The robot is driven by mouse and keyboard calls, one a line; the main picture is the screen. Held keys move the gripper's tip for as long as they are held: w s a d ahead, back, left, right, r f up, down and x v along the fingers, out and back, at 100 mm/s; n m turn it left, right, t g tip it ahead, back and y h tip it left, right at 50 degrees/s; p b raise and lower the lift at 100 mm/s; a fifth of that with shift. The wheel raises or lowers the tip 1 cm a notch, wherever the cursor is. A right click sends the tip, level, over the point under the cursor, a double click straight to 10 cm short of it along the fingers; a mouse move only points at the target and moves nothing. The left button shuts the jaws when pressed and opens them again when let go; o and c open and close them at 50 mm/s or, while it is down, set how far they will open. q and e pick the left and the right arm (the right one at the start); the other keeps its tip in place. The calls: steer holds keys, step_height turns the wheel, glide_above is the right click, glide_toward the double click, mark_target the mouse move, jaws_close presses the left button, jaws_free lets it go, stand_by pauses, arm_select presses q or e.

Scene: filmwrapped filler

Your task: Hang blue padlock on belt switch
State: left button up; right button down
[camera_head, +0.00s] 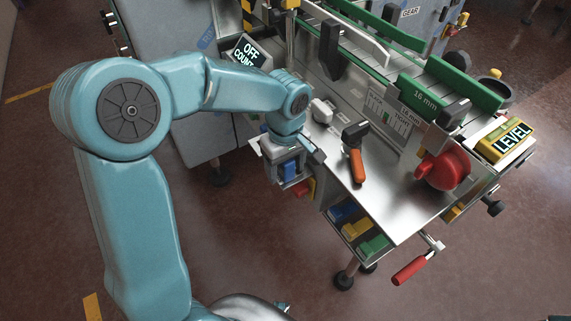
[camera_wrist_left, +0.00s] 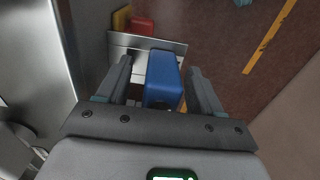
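The blue padlock (camera_head: 288,170) hangs at the metal rack on the left end of the machine table, below my left gripper (camera_head: 287,168). In the left wrist view the blue padlock (camera_wrist_left: 163,76) stands between the two fingers of my left gripper (camera_wrist_left: 160,85), with a gap showing on its left and a narrower one on its right. The gripper is open around it. Its shackle is hidden. A large red rotary switch (camera_head: 447,168), which looks like the belt switch, is on the right of the table front.
A yellow padlock (camera_wrist_left: 121,20) and a red padlock (camera_wrist_left: 142,27) sit beside the blue one. A red crank handle (camera_head: 409,270) sticks out at the front right. Coloured blocks fill a shelf below.

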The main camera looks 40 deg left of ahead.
arm_select(q)
step_height(320, 180, up, 16)
steer(key=p, duration=0.2)
steer(key=shift+r, duration=0.2)
stand_by(0.3)
